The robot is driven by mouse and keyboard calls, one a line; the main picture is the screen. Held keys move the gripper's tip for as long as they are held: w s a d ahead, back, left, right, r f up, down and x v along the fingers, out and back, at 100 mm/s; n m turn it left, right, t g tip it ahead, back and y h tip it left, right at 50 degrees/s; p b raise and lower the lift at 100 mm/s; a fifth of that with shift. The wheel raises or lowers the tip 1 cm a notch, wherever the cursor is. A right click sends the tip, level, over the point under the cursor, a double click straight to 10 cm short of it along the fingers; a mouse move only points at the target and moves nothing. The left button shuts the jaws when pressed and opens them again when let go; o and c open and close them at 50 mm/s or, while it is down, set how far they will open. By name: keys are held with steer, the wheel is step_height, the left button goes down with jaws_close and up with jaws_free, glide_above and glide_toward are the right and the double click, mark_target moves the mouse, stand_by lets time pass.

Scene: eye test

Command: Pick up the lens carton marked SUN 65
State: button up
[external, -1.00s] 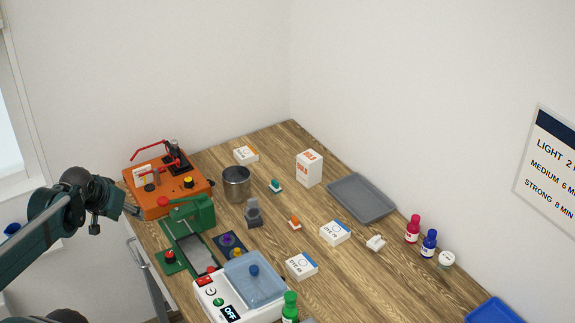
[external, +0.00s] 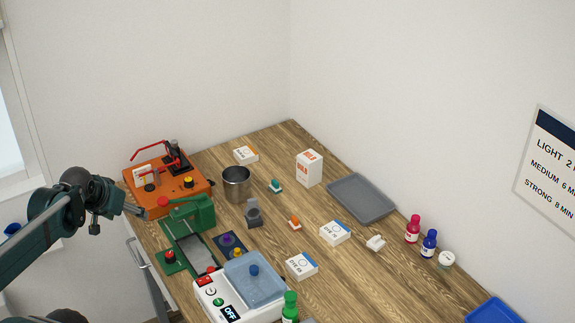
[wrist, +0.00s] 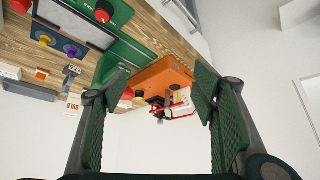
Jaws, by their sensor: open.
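Several small flat white cartons lie on the wooden bench in the external view. One with an orange edge (external: 245,155) lies at the back left. Two with blue edges, a farther one (external: 335,232) and a nearer one (external: 301,266), lie right of the middle. Their print is too small to read surely, so I cannot tell which is marked SUN 65. My gripper (external: 138,211) is at the bench's left side by the orange machine, far from the cartons. In the wrist view its jaws (wrist: 163,105) are open with nothing held between them.
The orange machine (external: 165,205), green device (external: 198,214), metal cup (external: 236,183) and white bath (external: 255,285) crowd the bench's left. A tall white box (external: 309,168) and grey tray (external: 361,199) stand at the back. Bottles (external: 429,243) line the right.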

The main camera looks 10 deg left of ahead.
steer(key=w+d+r+m+g+p, duration=0.1)
steer(key=w+r+m+p, duration=0.1)
steer(key=w+r+m, duration=0.3)
steer(key=w+d+r+m+g+p, duration=0.1)
steer(key=w+d+r+p, duration=0.1)
steer(key=w+r, duration=0.35)
steer(key=m+g+p, duration=0.5)
steer(key=m+p, duration=0.8)
steer(key=m, duration=0.8)
glide_above(245, 152)
steer(key=shift+f, duration=8.25)
steer(key=shift+f, duration=0.1)
steer(key=shift+f, duration=1.2)
